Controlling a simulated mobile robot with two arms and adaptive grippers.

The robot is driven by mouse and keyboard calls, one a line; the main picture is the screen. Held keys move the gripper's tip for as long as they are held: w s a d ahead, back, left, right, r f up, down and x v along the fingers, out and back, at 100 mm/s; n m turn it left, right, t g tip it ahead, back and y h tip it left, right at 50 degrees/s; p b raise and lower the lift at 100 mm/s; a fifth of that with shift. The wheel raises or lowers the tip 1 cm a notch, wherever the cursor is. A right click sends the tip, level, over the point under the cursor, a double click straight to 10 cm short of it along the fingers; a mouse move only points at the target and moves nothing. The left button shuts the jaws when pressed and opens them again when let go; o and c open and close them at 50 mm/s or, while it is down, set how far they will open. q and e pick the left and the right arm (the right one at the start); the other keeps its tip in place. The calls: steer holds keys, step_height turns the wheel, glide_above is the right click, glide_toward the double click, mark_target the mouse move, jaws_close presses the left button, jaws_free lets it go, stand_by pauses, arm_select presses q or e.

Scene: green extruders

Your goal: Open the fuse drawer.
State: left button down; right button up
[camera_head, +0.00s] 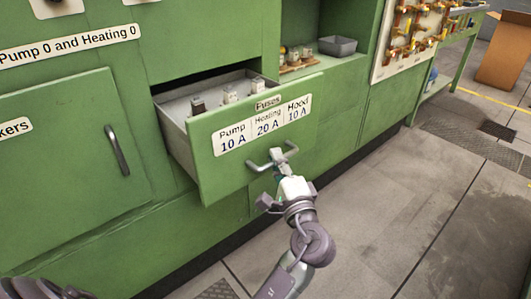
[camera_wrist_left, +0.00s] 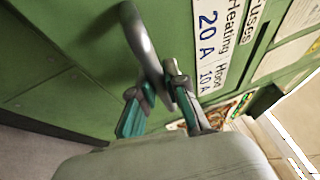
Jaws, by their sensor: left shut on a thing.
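The green fuse drawer (camera_head: 222,178) is pulled well out of the cabinet. Its label reads Fuses, with Pump 10 A, Heating 20 A and a third 10 A field. A few small fuses (camera_head: 230,95) stand in its grey interior. My left gripper (camera_head: 279,168) is shut on the drawer's grey bar handle (camera_head: 267,161). In the left wrist view the teal-padded fingers (camera_wrist_left: 164,88) close around the handle (camera_wrist_left: 138,36), against the green front. My right gripper is not in view.
A closed cabinet door (camera_head: 62,165) with its own handle (camera_head: 117,150) is left of the drawer. A shelf with a grey bin (camera_head: 338,46) is behind it. Grey floor (camera_head: 390,210) in front and to the right is clear. A pipe panel (camera_head: 408,35) stands farther right.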

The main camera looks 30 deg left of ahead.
arm_select(q)
steer(key=shift+s+d, duration=0.2)
steer(key=shift+d, duration=0.25)
steer(key=c, duration=1.2)
jaws_free()
steer(key=shift+v, duration=4.15)
steer(key=shift+w, duration=0.1)
